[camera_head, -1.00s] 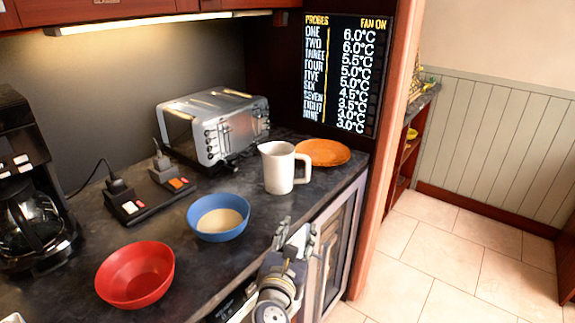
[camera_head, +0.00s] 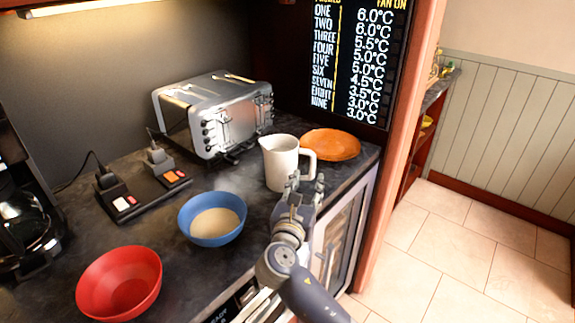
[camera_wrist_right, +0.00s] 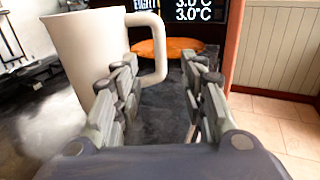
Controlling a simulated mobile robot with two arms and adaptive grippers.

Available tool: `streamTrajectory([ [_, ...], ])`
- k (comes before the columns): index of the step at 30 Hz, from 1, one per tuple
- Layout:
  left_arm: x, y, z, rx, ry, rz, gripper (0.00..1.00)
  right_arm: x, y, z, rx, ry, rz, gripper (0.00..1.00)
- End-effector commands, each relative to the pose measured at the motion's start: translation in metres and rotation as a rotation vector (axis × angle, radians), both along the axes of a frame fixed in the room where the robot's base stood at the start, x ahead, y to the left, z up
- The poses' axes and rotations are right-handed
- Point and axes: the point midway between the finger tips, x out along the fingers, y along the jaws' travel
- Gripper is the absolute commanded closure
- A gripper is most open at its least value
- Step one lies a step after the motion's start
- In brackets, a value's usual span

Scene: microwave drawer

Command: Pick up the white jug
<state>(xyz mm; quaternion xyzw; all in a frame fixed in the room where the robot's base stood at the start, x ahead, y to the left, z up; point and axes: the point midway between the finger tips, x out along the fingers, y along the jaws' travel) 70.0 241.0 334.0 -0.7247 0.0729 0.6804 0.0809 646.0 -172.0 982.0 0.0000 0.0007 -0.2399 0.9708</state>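The white jug (camera_head: 281,164) stands upright on the dark counter, its handle on the right side. My right gripper (camera_head: 306,184) is just in front of the jug's handle side in the head view and covers part of its lower right. In the right wrist view the jug (camera_wrist_right: 88,48) is close at the left, its handle (camera_wrist_right: 157,45) reaching toward the gap between the fingers. The right gripper (camera_wrist_right: 160,90) is open there, with nothing between its fingertips. The handle looks ahead of the fingers. My left gripper is not in view.
A blue bowl (camera_head: 212,219) with pale contents is left of the jug. A red bowl (camera_head: 119,284) stands nearer. An orange plate (camera_head: 331,144) lies just behind the jug. A toaster (camera_head: 217,112) stands at the back. A glass-fronted cabinet (camera_head: 338,232) is below the counter edge.

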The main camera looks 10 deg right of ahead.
Motion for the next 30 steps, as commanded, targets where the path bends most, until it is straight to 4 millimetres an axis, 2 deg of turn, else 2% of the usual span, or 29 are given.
streamTrajectory([
  [3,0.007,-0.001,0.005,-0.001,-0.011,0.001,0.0,0.017,-0.009,0.003,-0.003,-0.001,-0.002,0.61],
  [8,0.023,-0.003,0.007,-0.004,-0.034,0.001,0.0,0.036,-0.018,0.002,-0.002,-0.001,-0.001,0.61],
  [12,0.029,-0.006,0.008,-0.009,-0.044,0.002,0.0,0.04,-0.02,0.0,0.0,0.0,0.0,0.61],
  [17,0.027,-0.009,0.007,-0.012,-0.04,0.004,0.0,0.04,-0.02,0.0,0.0,0.0,0.0,0.61],
  [22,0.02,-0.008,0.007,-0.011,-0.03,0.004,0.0,0.04,-0.02,0.0,0.0,0.0,-0.001,1.0],
  [30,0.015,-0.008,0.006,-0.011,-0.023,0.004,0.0,0.04,-0.02,0.001,0.001,-0.003,0.001,1.0],
])
